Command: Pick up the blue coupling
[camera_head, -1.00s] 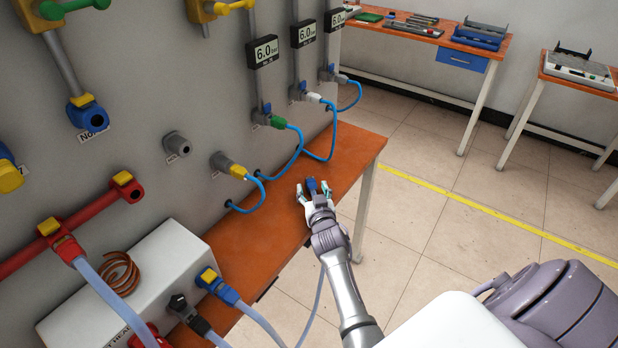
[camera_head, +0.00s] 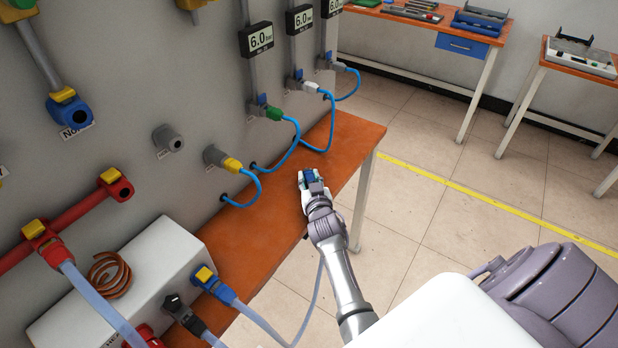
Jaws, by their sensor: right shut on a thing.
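A small blue coupling (camera_head: 309,175) shows between the fingers of my right gripper (camera_head: 311,180), over the orange bench top near its front edge. The right gripper is shut on the coupling; its fingers and palm hide most of it. A pale hose hangs down below my right wrist. Another blue coupling (camera_head: 222,291) with a yellow tab is plugged into the white box at the lower left. My left gripper is not in view.
The orange bench (camera_head: 262,233) runs along the grey wall panel, with blue hoses looping from its ports. The white box (camera_head: 152,275) and a copper coil (camera_head: 110,275) are at lower left. A red pipe (camera_head: 75,226) crosses the panel. Open floor lies right.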

